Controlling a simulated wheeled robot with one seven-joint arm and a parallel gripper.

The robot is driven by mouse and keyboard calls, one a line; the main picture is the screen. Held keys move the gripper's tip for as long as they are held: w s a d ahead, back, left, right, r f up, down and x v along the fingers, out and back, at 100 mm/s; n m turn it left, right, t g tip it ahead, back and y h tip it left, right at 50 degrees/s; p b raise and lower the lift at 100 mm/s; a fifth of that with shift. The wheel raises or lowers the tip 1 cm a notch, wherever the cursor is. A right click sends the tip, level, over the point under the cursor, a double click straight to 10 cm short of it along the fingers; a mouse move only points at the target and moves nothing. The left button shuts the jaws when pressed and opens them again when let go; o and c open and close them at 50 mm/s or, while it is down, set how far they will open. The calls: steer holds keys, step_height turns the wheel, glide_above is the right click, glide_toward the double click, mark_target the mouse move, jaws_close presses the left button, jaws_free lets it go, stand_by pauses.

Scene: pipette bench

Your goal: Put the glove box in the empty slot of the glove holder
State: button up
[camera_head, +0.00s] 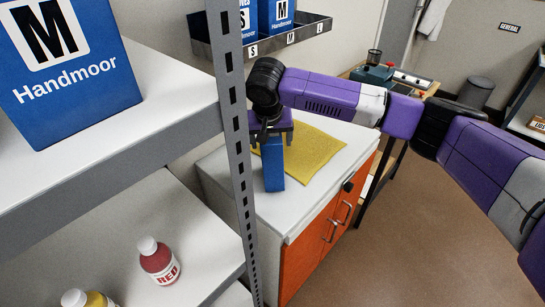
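The glove holder (312,38) is a grey metal tray on the back wall with S, M and L labels. Blue boxes marked S (247,22) and M (281,10) stand above its S and M labels; the slot at L looks empty. A narrow blue box (273,168) is upright at the white cabinet top, directly under my gripper (271,137). The gripper points down at its top end.
A large blue M "Handmoor" box (70,105) stands on the near shelf, whose post (235,130) rises in front. A yellow cloth (315,152) lies on the white cabinet (250,215). Red (158,262) and yellow (95,299) bottles stand on the lower shelf. Floor is open at right.

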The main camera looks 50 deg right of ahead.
steer(key=shift+f, duration=0.2)
stand_by(0.3)
jaws_close()
